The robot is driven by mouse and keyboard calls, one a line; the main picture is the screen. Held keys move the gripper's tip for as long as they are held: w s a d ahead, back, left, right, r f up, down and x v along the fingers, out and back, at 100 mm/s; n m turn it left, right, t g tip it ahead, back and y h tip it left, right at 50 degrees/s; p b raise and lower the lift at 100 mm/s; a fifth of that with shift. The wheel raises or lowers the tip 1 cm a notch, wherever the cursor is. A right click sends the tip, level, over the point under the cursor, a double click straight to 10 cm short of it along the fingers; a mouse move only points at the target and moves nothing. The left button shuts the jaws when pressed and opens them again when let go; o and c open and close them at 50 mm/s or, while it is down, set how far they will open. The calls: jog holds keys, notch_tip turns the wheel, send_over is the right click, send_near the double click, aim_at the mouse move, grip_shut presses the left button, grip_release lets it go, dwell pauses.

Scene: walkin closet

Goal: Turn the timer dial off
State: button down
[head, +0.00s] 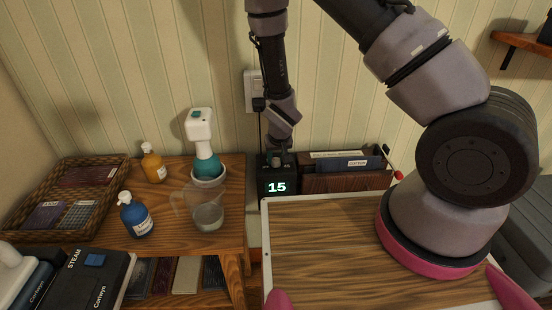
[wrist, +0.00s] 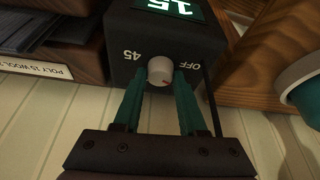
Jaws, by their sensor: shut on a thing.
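The timer is a small black box (head: 277,187) with a lit display reading 15, at the back between the wooden shelf and the wood-topped surface. In the wrist view its black case (wrist: 122,42) shows upside down, with a round grey-white dial (wrist: 159,68) on top between the marks "45" and "OFF". A small reddish mark on the dial points toward the lower right of the picture, away from "OFF". My gripper (wrist: 159,78) has one teal finger on each side of the dial and is shut on it. In the head view my gripper (head: 277,157) comes down from above and hides the dial.
A wooden file box (head: 345,183) stands right beside the timer. On the shelf to the left are a teal-and-white sprayer (head: 202,135), a clear jug (head: 207,213), a blue bottle (head: 135,216) and an amber bottle (head: 153,164). The wood-topped surface (head: 325,255) in front is clear.

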jog(key=n, duration=0.2)
jog(key=n+y, duration=0.1)
jog(key=n, duration=0.1)
jog(key=shift+w+d, duration=0.1)
jog(key=shift+d, duration=0.1)
jog(key=shift+n+g+y, duration=0.5)
jog(key=shift+n+y, duration=0.3)
jog(key=shift+n, duration=0.8)
jog(key=shift+c, duration=2.3)
grip_release()
jog(key=v, duration=1)
jog(key=shift+r, duration=0.4)
